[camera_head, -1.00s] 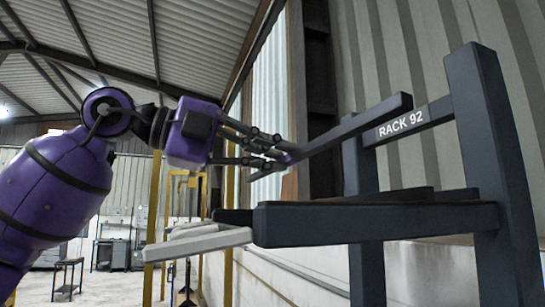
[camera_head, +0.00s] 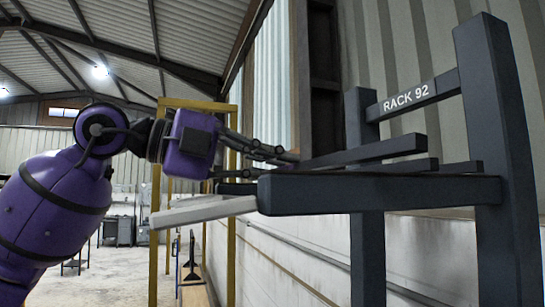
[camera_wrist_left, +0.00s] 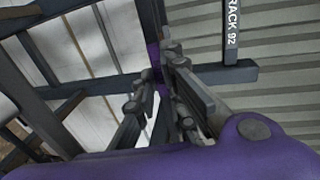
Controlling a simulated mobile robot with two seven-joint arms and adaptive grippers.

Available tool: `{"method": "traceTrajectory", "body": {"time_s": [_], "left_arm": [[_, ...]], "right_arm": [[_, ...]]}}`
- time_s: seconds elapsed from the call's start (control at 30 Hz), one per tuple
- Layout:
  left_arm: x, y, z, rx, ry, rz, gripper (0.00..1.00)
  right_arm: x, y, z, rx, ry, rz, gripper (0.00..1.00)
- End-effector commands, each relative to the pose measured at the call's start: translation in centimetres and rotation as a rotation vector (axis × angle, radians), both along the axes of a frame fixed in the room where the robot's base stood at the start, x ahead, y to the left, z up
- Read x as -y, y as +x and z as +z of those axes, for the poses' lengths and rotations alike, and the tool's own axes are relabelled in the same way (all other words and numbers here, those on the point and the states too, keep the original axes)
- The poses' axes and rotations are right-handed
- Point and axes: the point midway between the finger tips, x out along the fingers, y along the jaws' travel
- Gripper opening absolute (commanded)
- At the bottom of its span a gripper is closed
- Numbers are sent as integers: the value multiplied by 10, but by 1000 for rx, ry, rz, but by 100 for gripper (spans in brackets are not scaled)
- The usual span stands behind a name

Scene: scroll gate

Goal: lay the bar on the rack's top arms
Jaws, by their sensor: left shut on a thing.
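The bar (camera_head: 375,151) is long and dark grey. My left gripper (camera_head: 285,157) is shut on its left part in the head view; the wrist view shows the fingers (camera_wrist_left: 160,105) close up. The bar slants slightly up to the right, its right end free. It appears just above the rack's near top arm (camera_head: 380,194); I cannot tell whether it touches. The rack (camera_head: 502,150) is dark grey, with upright posts and a "RACK 92" crosspiece (camera_head: 410,97). The far top arm (camera_head: 405,165) is partly hidden behind the bar. My right gripper is not in view.
A pale grey piece (camera_head: 205,212) sticks out left of the near arm's end. A yellow frame (camera_head: 233,230) stands behind and below my left gripper. A corrugated wall (camera_head: 430,35) closes the right side behind the rack. Open floor lies at the lower left.

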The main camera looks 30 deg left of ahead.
Motion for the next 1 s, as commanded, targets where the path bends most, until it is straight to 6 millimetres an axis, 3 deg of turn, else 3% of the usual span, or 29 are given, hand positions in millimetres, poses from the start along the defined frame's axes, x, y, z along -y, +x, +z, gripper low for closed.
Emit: {"method": "traceTrajectory", "body": {"time_s": [1.0], "left_arm": [[0,-1,-5,7,-4,0,0]], "right_arm": [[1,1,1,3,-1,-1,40]]}}
